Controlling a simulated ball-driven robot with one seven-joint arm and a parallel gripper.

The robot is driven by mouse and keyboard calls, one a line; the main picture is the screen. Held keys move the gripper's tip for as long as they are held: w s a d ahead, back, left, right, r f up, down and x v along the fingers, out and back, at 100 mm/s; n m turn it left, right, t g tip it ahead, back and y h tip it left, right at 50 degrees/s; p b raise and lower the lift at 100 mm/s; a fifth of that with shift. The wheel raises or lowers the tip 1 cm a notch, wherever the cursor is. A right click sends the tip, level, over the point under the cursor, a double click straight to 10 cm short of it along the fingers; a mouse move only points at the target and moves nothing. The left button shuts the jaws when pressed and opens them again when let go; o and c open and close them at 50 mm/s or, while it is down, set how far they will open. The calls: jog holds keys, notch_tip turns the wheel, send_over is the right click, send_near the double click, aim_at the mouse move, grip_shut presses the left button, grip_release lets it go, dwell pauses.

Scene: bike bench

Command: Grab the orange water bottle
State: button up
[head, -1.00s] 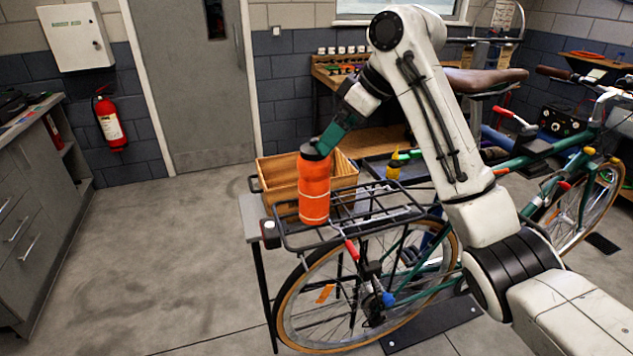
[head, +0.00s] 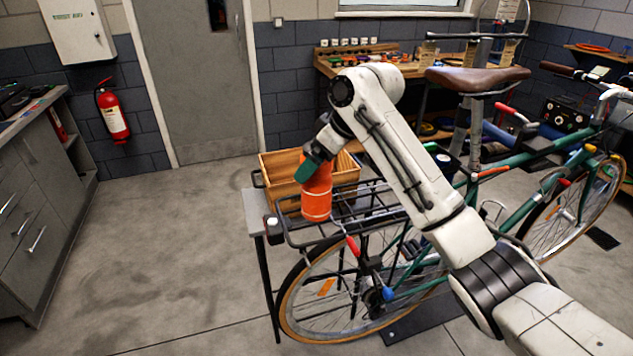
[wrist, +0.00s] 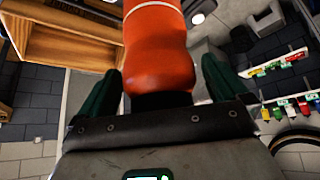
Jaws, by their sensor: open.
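The orange water bottle (head: 317,198) stands upright at the bicycle's rear rack, in front of a wooden crate. In the wrist view the bottle (wrist: 158,50) lies between the two spread green fingers of my gripper (wrist: 158,85). Gaps show between the fingers and the bottle on both sides, more on the right. My gripper is open around the bottle and not closed on it.
The wooden crate (head: 281,170) stands just behind the bottle. The black rear rack (head: 375,211) and the bicycle saddle (head: 478,78) are close to my arm. A tool bench (head: 395,62) is at the back. The floor at left is clear.

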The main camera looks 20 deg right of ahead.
jog(key=shift+c, duration=0.2)
jog(key=c, duration=1.7)
jog(key=shift+c, duration=0.3)
jog(key=shift+r, duration=0.2)
